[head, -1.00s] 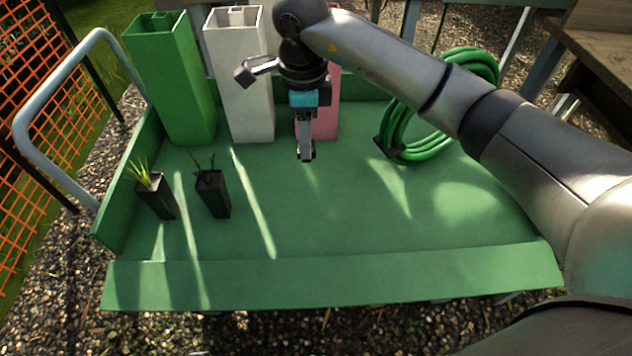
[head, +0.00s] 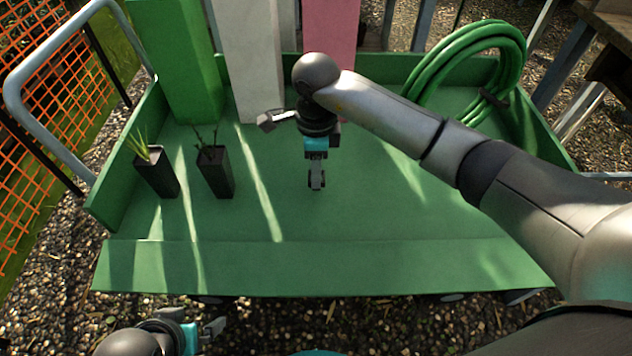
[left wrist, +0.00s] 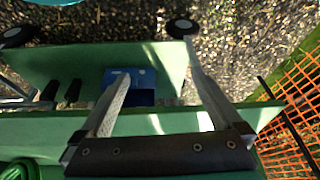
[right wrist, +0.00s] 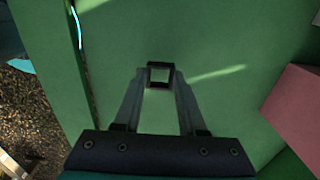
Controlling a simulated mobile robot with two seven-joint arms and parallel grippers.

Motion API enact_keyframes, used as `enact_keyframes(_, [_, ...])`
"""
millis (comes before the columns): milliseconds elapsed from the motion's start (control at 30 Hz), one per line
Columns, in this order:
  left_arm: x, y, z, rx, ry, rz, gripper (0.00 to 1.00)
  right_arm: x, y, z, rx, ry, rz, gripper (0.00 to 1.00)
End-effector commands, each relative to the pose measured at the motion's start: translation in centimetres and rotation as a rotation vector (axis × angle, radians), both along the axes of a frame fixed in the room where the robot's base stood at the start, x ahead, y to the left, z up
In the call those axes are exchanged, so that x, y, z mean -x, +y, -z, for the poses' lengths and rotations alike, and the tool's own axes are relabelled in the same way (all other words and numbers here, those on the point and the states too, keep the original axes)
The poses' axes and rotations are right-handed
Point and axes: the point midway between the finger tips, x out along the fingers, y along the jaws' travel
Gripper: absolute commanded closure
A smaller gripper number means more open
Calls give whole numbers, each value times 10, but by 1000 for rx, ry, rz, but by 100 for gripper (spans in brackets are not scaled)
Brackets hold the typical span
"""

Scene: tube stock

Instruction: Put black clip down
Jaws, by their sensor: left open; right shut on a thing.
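The black clip (right wrist: 159,65), a small square-looking black frame, is between the fingertips of my right gripper (right wrist: 159,82) in the right wrist view. In the head view the right gripper (head: 316,180) points down over the middle of the green cart bed (head: 370,215), and the clip (head: 316,187) is small at its tips. I cannot tell whether the clip touches the bed. My left gripper (head: 203,332) is at the bottom of the head view, in front of the cart. In the left wrist view its fingers (left wrist: 157,60) are spread and empty.
Two black pots with plants (head: 157,172) (head: 216,172) stand left on the bed. Green (head: 178,70), white (head: 250,60) and pink (head: 330,35) square tubes stand at the back. A green hose coil (head: 470,60) is at the back right. The front bed is clear.

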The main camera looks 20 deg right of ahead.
Motion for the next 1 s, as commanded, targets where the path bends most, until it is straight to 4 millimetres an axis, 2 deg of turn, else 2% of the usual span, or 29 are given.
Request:
enact_keyframes(300, [2,1,-26,5,-40,-1,0,1,0,32,-1,2,-1,100])
enact_keyframes(867, [-2,-3,-28,17,-75,6,0,0,0,38,0,0,-1,100])
enact_keyframes(900, [-2,-4,-29,18,-76,7,0,0,0,37,0,0,-1,55])
enact_keyframes(1000, [-2,-4,-29,18,-75,6,0,0,0,37,0,0,-1,44])
